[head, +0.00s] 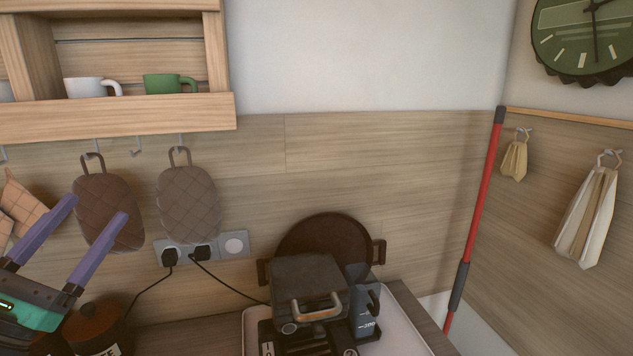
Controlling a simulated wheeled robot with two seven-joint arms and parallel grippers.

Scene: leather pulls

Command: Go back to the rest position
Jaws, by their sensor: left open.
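My left gripper (97,226) is at the lower left of the head view. Its two purple fingers are spread apart with nothing between them. It is in front of the wall with the hanging brown oven mitt (108,205) and above the lidded brown pot (95,325). The fingers cover part of the mitt. My right gripper is not in the view.
A dark appliance (308,280) stands on a white tray (405,325), with a round brown pan (325,238) behind it. A shelf (120,118) with cups hangs above. A red pole (480,200) leans in the corner. Black cords run from the wall sockets (202,250).

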